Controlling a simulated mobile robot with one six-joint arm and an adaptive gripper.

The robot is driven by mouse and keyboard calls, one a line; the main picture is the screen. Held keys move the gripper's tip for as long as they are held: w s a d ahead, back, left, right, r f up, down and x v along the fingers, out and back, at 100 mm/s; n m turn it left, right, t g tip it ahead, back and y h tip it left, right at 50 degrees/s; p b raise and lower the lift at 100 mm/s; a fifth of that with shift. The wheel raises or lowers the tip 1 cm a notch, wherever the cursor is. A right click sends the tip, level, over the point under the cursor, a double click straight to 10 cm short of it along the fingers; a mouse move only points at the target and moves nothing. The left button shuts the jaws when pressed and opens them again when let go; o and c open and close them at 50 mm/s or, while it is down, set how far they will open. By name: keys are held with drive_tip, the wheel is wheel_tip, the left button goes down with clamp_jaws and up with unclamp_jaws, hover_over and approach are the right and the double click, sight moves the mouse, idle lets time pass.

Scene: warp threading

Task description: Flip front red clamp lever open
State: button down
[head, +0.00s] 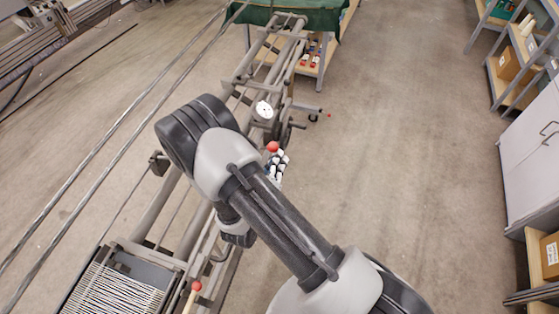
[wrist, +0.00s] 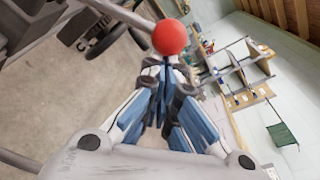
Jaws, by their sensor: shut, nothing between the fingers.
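A red ball knob (head: 272,146) shows just past the fingertips of my gripper (head: 278,163) in the head view. In the wrist view the red knob (wrist: 170,37) sits directly beyond the tips of my gripper (wrist: 165,72), on a pale rod that runs up to the left. The fingers are shut with nothing between them. I cannot tell whether the tips touch the knob. A second red knob (head: 197,285) tops a pale lever at the lower part of the loom frame. The clamp body at the knob by my gripper is hidden.
The grey loom frame (head: 262,75) runs from the lower left to the top, with a white dial (head: 262,110) on it. Striped warp threads (head: 115,290) lie at lower left. Shelves and a pale cabinet (head: 530,150) stand at right. Open floor (head: 420,150) lies between.

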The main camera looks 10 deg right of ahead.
sight(270, 147)
drive_tip(key=r+n+p, duration=0.1)
drive_tip(key=r, duration=0.1)
drive_tip(key=w+a+r+n+p, duration=0.1)
drive_tip(key=n+p, duration=0.1)
drive_tip(key=a+r+n+p, duration=0.1)
drive_tip(key=r+n, duration=0.1)
drive_tip(key=shift+w+a+r+h, duration=0.1)
drive_tip(key=shift+w+r+h, duration=0.05)
drive_tip(key=shift+r+h, duration=0.25)
drive_tip(key=w+a+r+n+p, duration=0.2)
drive_tip(key=w+a+r+n, duration=0.2)
drive_tip(key=a+n, duration=0.1)
drive_tip(key=shift+a+t, duration=0.4)
drive_tip(key=shift+a, duration=0.4)
